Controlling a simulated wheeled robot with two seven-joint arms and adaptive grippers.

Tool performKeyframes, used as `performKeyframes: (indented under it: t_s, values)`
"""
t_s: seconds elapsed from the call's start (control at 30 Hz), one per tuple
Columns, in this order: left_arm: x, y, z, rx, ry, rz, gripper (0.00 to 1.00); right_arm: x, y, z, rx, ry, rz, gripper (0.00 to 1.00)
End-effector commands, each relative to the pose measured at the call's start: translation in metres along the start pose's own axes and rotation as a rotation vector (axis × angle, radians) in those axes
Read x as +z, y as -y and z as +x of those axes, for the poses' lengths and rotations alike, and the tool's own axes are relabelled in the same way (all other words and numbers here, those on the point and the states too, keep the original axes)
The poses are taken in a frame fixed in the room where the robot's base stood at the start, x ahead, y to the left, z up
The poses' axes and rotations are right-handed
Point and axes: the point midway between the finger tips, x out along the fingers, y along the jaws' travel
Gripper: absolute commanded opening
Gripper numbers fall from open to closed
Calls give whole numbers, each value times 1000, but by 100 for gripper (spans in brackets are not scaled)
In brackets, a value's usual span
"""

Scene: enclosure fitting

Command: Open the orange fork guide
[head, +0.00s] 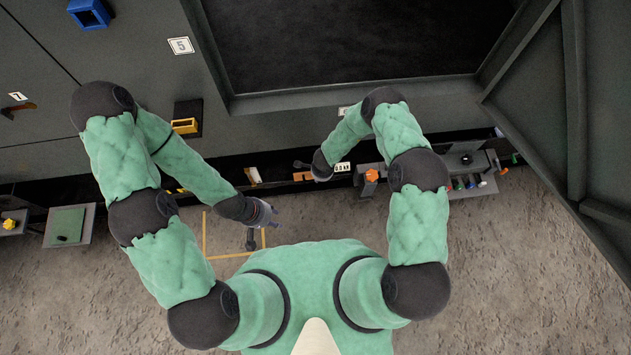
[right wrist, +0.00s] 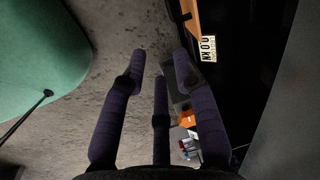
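An orange-brown bar (head: 302,176) shows at the panel's lower edge, left of my right wrist in the head view. It also shows at the top of the right wrist view (right wrist: 190,18). A smaller orange piece (head: 371,175) is on a ledge to the right; it appears beyond the fingers in the right wrist view (right wrist: 187,119). I cannot tell which is the fork guide. My right gripper (right wrist: 160,62) has its fingers spread with nothing between them.
A white "kN" label (head: 342,167) is beside my right wrist. A ledge with small coloured parts (head: 470,163) is at the right. A yellow-framed block (head: 185,125) and a blue frame (head: 89,13) are on the dark panel. A green plate (head: 66,225) is at left.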

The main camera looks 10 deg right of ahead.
Motion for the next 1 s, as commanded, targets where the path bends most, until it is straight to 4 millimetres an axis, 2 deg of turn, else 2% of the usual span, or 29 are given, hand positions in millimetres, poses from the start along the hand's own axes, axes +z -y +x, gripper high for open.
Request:
performKeyframes:
  t_s: [0.03, 0.1, 0.27, 0.47, 0.8, 1.0]
  values:
    - [0, 1, 4, 0, 1, 1, 40, 3, 5, 12, -2, -6, 53, 30]
    - [0, 2, 6, 0, 1, 1, 40, 6, 11, 21, -3, -11, 118, 30]
    - [0, 3, 9, 0, 1, 1, 40, 9, 18, 33, -5, -16, 202, 30]
    - [0, 6, 17, 0, 1, 1, 40, 10, 18, 52, -4, -16, 216, 30]
    - [-2, 16, 45, 0, 0, 0, 40, 8, 18, 112, -4, -16, 215, 30]
    - [-2, 20, 56, 0, 0, 0, 40, 8, 18, 134, -4, -17, 214, 30]
